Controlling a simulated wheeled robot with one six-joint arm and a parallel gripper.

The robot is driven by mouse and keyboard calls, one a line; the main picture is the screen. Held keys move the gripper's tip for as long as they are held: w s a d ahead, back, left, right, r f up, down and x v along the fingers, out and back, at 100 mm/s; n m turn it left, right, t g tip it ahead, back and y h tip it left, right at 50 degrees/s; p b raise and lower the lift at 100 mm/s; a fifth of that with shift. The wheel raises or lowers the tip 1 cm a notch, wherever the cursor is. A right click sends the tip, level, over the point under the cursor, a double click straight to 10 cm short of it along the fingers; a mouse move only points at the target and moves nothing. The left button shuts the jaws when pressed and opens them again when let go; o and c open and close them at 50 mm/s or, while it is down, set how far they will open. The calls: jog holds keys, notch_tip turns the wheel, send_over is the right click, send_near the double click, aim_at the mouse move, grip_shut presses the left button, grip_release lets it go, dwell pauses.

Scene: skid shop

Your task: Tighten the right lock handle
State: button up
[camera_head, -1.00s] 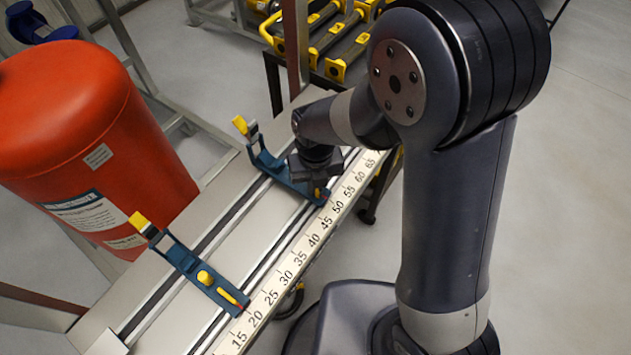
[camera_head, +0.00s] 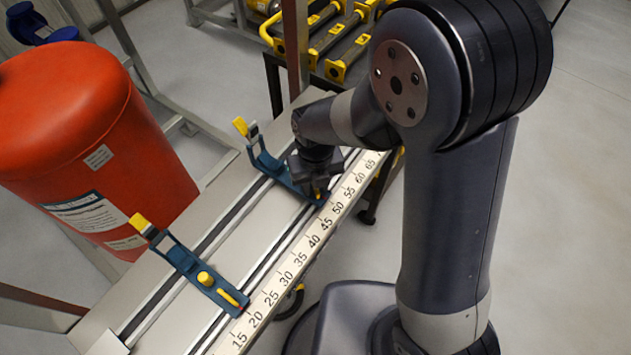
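The right blue carriage (camera_head: 270,163) sits across the rails of the bench, with a yellow-tipped upright stop at its back end. My gripper (camera_head: 317,184) is over the front end of this carriage. A small bit of yellow, apparently the right lock handle (camera_head: 317,192), shows at the fingers; the rest is hidden by my gripper. I cannot tell whether the fingers are shut on it. The left carriage (camera_head: 190,264) is nearer, with a yellow knob (camera_head: 205,278) and its own yellow lock handle (camera_head: 233,297) in plain view.
A numbered scale (camera_head: 293,279) runs along the bench's front edge. A large red cylinder (camera_head: 85,140) stands behind the bench at left. A rack with yellow-ended rollers (camera_head: 335,70) is at the back. The floor at right is clear.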

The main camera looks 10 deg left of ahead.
jog(key=shift+r+p, duration=2.35)
jog(key=shift+r, duration=1)
jog(key=m, duration=0.7)
jog(key=shift+r, duration=0.4)
jog(key=m, duration=0.3)
jog(key=shift+r, duration=0.4)
